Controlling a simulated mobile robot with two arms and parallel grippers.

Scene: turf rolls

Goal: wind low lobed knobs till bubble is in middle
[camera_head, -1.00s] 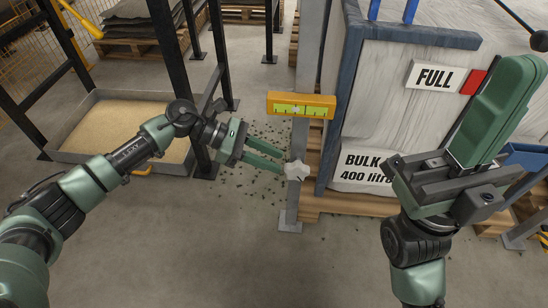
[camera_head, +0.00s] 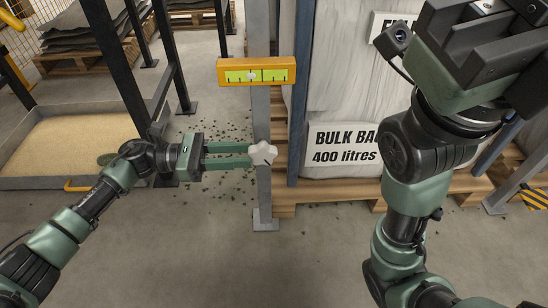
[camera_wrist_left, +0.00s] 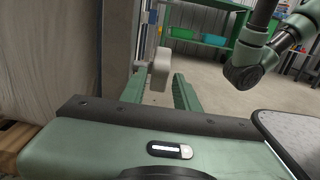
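A pale grey lobed knob (camera_head: 262,153) sits low on a grey upright post (camera_head: 262,190). Above it, a yellow spirit level (camera_head: 256,64) with a green vial is fixed across the post. Its pale bubble (camera_head: 251,76) shows near the middle, seemingly slightly left; its exact offset is too small to tell. My left gripper (camera_head: 248,155) is open, its two green fingers pointing right at the knob. In the left wrist view the knob (camera_wrist_left: 160,68) appears between the fingertips, with no clear grip. My right gripper (camera_head: 500,50) is raised at the top right; its fingertips are out of frame.
A bulk bag (camera_head: 340,90) with a printed label stands on a wooden pallet (camera_head: 350,188) right of the post. A sand-filled tray (camera_head: 75,145) and black rack legs (camera_head: 120,65) are at left.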

